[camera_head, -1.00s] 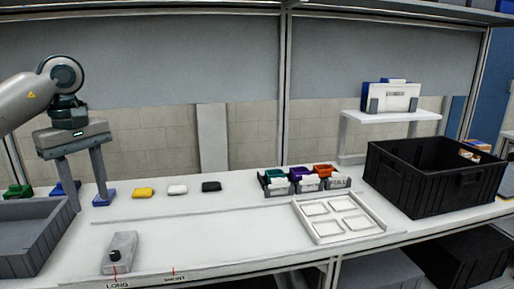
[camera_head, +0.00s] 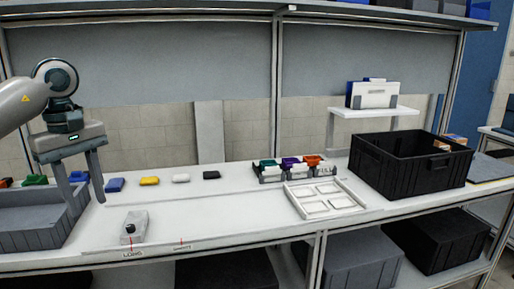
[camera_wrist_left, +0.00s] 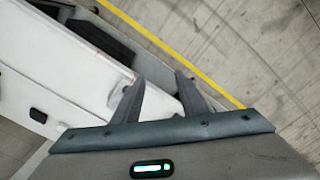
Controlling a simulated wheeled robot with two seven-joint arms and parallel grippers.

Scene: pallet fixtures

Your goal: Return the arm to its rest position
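My left gripper (camera_head: 86,203) is at the left of the head view, fingers pointing down above the left part of the table, next to the grey bin. Its two fingers are spread apart with nothing between them. My left arm comes in from the left edge. My right gripper is not in view.
A grey bin (camera_head: 30,241) stands at the table's left. Blue, yellow (camera_head: 149,181), white and black blocks lie in a row. A grey box with a black knob (camera_head: 134,227) sits at the front. A white tray (camera_head: 325,212) and a black crate (camera_head: 393,186) are at right.

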